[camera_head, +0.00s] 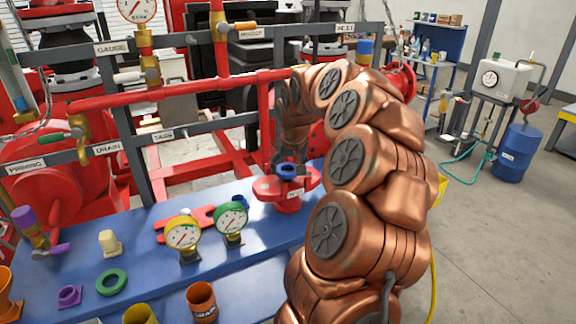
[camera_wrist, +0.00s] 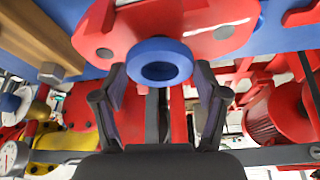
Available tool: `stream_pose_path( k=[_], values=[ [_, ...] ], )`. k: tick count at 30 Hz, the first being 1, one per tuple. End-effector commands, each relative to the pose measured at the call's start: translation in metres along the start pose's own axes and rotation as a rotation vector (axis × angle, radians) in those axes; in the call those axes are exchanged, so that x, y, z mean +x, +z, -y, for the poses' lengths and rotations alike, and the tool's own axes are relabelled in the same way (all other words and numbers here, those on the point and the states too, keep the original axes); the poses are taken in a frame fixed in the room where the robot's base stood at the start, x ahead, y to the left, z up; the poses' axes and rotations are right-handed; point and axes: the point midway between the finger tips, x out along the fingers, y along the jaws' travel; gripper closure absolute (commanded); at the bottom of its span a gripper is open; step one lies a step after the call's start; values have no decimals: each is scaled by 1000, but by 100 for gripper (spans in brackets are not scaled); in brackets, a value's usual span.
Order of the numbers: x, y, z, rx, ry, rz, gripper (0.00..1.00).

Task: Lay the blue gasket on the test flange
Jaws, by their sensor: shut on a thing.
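The blue gasket (camera_wrist: 160,48) is a thick ring between the fingertips of my gripper (camera_wrist: 160,76) in the wrist view, with a finger on each side. My gripper is shut on it. In the head view the gasket (camera_head: 287,176) shows at the red test flange (camera_head: 271,188), below my gripper (camera_head: 288,166). The flange is a red plate with bolt holes and a white label, standing on the blue bench. In the wrist view the red flange (camera_wrist: 200,15) lies right behind the gasket. I cannot tell whether the gasket touches it.
Two gauges, yellow-rimmed (camera_head: 182,234) and green-rimmed (camera_head: 231,219), stand on the blue bench (camera_head: 70,250) left of the flange. A green ring (camera_head: 111,282) and a purple part (camera_head: 69,295) lie farther left. Red pipework (camera_head: 180,92) and grey rails run behind the bench.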

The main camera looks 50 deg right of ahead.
Motion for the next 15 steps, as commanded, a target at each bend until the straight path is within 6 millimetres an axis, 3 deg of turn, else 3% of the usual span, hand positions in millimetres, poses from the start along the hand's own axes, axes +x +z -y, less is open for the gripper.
stream_pose_path(
  k=[15],
  values=[
    [9,4,0,0,0,0,61]
  ],
)
